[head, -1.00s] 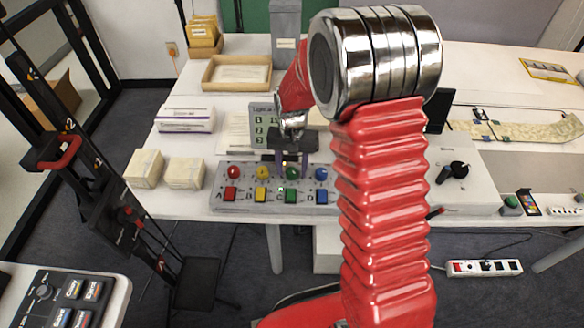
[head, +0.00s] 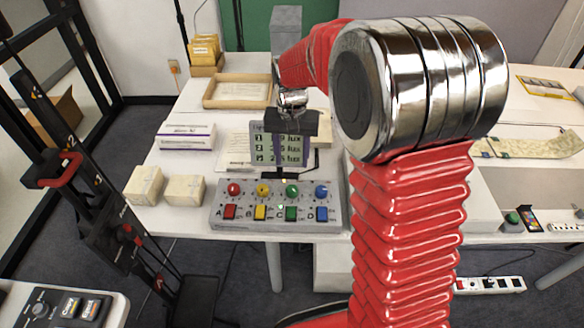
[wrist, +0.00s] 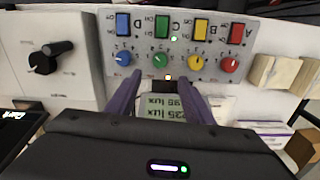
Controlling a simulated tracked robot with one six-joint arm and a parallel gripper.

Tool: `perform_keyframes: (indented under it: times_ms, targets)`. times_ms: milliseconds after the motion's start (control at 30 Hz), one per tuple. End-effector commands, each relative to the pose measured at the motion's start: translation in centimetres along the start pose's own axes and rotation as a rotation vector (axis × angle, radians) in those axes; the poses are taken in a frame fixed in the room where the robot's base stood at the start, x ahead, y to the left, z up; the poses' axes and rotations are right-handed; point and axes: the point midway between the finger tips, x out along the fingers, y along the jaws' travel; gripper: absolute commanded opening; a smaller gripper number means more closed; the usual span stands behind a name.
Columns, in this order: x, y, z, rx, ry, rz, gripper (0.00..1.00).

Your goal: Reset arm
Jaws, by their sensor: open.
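My gripper (head: 291,160) hangs above the table, its two purple fingers apart with nothing between them. In the head view it overlaps the lux display (head: 262,157), partly hiding its readings. In the wrist view my gripper (wrist: 160,78) points toward the grey control box (wrist: 183,65), with a gap to it. The control box (head: 275,222) sits at the table's front edge. It has red, yellow, green and blue knobs over matching buttons marked A to D. A small green light glows near C. My red arm with its chrome joint covers the right middle of the head view.
Two cream boxes (head: 183,190) and white-purple cartons (head: 187,136) stand left of the control box. A wooden tray (head: 237,91) lies behind. A box with a black dial (wrist: 55,55) sits beside the control box, mostly hidden by my arm in the head view.

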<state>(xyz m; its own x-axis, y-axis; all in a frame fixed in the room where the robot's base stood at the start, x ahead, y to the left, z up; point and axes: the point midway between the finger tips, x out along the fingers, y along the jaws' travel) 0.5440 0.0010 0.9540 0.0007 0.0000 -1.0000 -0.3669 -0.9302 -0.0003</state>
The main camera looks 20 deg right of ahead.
Motion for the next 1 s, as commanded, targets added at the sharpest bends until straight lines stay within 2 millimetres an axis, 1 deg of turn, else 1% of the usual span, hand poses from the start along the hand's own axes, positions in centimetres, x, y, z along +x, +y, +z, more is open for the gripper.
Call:
perform_keyframes:
  times_ms: [100,200,667,833,867,933,1000]
  targets:
    - [-1.0,0.0,0.0,0.0,0.001,0.0,0.47]
    - [-1.3,0.0,0.0,0.0,0.0,0.0,0.47]
    - [-1.3,0.0,0.0,-0.001,-0.001,0.0,0.47]
    - [-1.3,0.0,-0.1,-0.037,0.006,-0.002,0.47]
    - [-1.1,0.0,0.0,-0.05,0.004,-0.001,0.47]
    - [-0.1,0.4,0.9,-0.083,-0.014,0.005,0.47]
    - [0.3,0.8,1.9,-0.112,-0.02,0.007,0.47]
